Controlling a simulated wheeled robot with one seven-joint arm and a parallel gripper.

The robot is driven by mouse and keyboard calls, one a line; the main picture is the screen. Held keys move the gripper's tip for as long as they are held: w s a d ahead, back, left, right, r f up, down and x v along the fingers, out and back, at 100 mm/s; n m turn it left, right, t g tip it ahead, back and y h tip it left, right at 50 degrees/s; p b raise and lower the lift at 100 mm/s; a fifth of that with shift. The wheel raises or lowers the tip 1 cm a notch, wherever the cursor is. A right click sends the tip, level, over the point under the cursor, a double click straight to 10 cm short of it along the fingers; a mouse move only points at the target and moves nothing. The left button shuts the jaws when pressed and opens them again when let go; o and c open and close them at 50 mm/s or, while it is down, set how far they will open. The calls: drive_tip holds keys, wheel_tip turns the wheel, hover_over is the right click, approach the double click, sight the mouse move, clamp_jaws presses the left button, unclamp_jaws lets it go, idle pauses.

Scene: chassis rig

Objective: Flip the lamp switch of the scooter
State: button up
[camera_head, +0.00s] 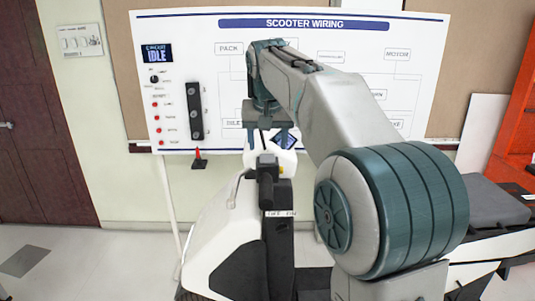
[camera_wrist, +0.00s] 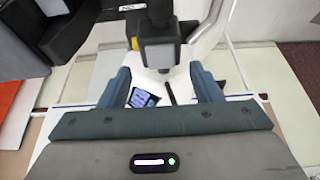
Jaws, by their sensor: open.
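The white scooter (camera_head: 230,245) stands in front of the wiring board. A dark grip (camera_head: 266,190) with a small yellow-marked control block (camera_head: 268,168) sits at its top. The block also shows in the wrist view (camera_wrist: 158,52), with a yellow edge on its left. I cannot make out which part is the lamp switch. My gripper (camera_head: 267,137) is open and empty, just above the block in the head view. In the wrist view, its fingers (camera_wrist: 161,82) lie apart, one on each side below the block. I see no clear contact. A small dark screen (camera_head: 285,142) is partly hidden behind the gripper.
The board titled Scooter Wiring (camera_head: 305,24) stands behind, partly hidden by my arm. It carries a display reading IDLE (camera_head: 157,53), red buttons and a dark strip (camera_head: 195,110). A grey-topped bench (camera_head: 495,205) stands at right. The floor at left is clear.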

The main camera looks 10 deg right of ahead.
sight(267, 159)
drive_tip(key=shift+x, duration=2.3)
drive_tip(key=c, duration=1)
drive_tip(key=r+p, duration=0.1)
drive_tip(key=p, duration=0.2)
drive_tip(key=shift+w+g, duration=0.15)
drive_tip(key=shift+g, duration=0.25)
drive_tip(key=g+p, duration=0.1)
drive_tip(key=p, duration=0.2)
drive_tip(key=shift+w+d+p, duration=0.1)
drive_tip(key=shift+w+p, duration=0.05)
drive_tip(key=shift+p, duration=0.2)
drive_tip(key=shift+w+f+g+p, duration=0.1)
drive_tip(key=shift+w+g+p, duration=0.1)
drive_tip(key=shift+g+p, duration=0.45)
drive_tip(key=shift+w+f+g+y, duration=0.1)
drive_tip(key=shift+g+y, duration=0.15)
drive_tip(key=shift+y, duration=0.05)
